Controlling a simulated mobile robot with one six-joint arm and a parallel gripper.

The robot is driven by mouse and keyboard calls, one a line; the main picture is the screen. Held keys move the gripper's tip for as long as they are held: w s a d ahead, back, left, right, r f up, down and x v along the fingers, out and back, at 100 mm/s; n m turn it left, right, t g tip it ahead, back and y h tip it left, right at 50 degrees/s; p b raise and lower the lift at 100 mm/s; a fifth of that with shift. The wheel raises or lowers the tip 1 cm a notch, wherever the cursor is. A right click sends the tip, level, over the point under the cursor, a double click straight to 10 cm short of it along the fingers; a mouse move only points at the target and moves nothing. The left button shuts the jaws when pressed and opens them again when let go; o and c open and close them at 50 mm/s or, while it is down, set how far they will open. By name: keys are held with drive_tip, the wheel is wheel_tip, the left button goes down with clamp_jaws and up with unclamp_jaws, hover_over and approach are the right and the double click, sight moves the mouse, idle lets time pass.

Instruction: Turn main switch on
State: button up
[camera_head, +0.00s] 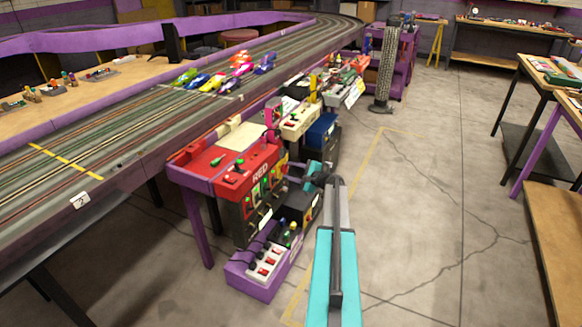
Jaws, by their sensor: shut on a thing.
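My arm reaches up from the bottom of the view, and my gripper (310,177) is at the right side of the red control station (222,168). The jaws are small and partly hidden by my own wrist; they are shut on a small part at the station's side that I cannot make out. The station's sloped front panel (258,190) bears the word RED, with several green and red buttons or lamps. I cannot tell which control is the main switch. A purple box with white and red switches (265,262) sits low below the station.
The slot track (120,130) with several coloured cars (225,75) runs along the left. More stations, one cream (300,122), line its edge behind. Tables (555,95) and a bench (560,230) are on the right. The floor (430,200) between is clear.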

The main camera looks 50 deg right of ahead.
drive_tip(key=shift+d+m+y+p, duration=0.1)
drive_tip(key=shift+m+y+p, duration=0.2)
drive_tip(key=shift+m+p, duration=0.3)
drive_tip(key=o, duration=1)
drive_tip(key=shift+o, duration=0.2)
drive_tip(key=shift+s, duration=0.1)
drive_tip(key=v, duration=1.3)
drive_tip(key=shift+s+r, duration=0.2)
drive_tip(key=shift+r, duration=0.15)
